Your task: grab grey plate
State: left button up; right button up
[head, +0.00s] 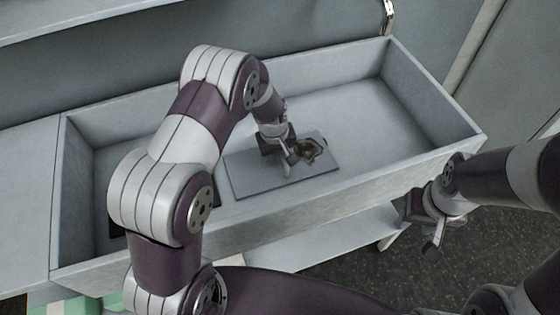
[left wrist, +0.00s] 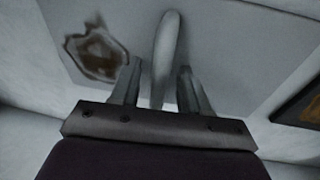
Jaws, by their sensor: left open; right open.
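The grey plate (head: 250,182) is a flat rectangular panel lying on the floor of a large grey open box. It also shows in the left wrist view (left wrist: 235,55). A brown, irregular dark-edged patch (head: 309,150) is at its right part, seen in the left wrist view too (left wrist: 96,54). My left gripper (head: 288,163) is over the plate beside this patch. In the left wrist view its open fingers (left wrist: 160,90) stand on either side of a pale upright bar (left wrist: 166,50), which looks like a handle on the plate. Finger contact cannot be told. My right gripper (head: 432,235) is open and empty, outside the box.
The box's front wall (head: 340,200) and right wall (head: 430,95) stand around the plate. The box floor right of the plate (head: 370,110) is clear. A dark-framed item (left wrist: 300,105) lies beside the plate, mostly hidden by my left arm in the head view.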

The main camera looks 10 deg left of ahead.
pick_arm(q)
jog(key=shift+f, duration=0.1)
jog(key=shift+c, duration=0.3)
grip_shut()
dwell(1.1)
jog(key=shift+w, duration=0.1)
